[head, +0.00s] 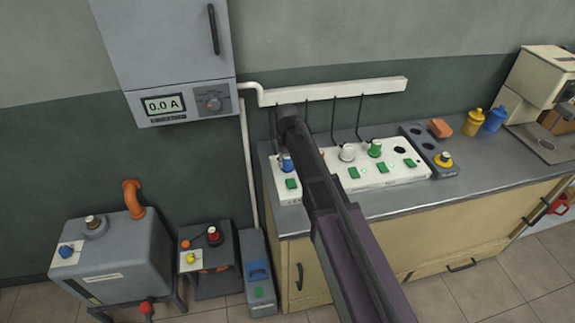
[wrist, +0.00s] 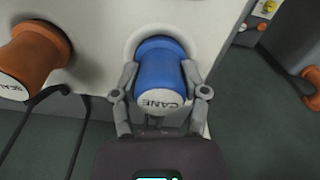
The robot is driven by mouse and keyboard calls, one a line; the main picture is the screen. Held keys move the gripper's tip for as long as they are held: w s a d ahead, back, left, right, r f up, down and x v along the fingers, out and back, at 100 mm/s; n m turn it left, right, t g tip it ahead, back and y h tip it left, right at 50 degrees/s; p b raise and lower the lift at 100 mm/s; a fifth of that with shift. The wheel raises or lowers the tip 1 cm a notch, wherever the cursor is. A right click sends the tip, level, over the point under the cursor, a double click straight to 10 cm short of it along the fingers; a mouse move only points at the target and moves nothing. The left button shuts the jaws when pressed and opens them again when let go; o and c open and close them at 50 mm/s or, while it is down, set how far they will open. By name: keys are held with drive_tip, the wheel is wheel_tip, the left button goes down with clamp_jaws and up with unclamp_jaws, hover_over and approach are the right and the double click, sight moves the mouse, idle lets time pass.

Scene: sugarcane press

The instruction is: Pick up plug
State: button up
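A blue plug (wrist: 162,72) with a white end marked CANE sits in a round socket of a white panel. It also shows in the head view (head: 286,163), beside my arm, at the left end of the white socket strip (head: 398,173). My gripper (wrist: 160,76) has one finger on each side of the blue plug, and both fingertips look pressed against it. An orange plug (wrist: 36,54) with a white marked end is to its left in the wrist view. White (head: 347,152) and green (head: 374,148) plugs stand on the strip, right of my arm.
The strip lies on a grey counter (head: 463,148). A dark block (head: 432,165) with a yellow knob is at its right end. Black cables hang from a white wall duct (head: 345,89). A grey tank (head: 105,262) and small floor units stand at the left.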

sight(287, 156)
drive_tip(key=c, duration=0.4)
drive_tip(key=shift+r, duration=0.15)
drive_tip(key=shift+c, duration=0.2)
wheel_tip(287, 156, up, 3)
drive_tip(key=p, duration=0.3)
drive_tip(key=shift+r+p, duration=0.2)
drive_tip(key=shift+p, duration=0.2)
drive_tip(key=s+d, duration=0.2)
drive_tip(key=s, duration=0.5)
drive_tip(key=s+d+r+p, duration=0.1)
drive_tip(key=s+d, duration=0.1)
drive_tip(key=s, duration=0.6)
drive_tip(key=shift+s+d+r, duration=0.15)
drive_tip(key=shift+s+d, duration=0.05)
drive_tip(key=shift+d, duration=0.05)
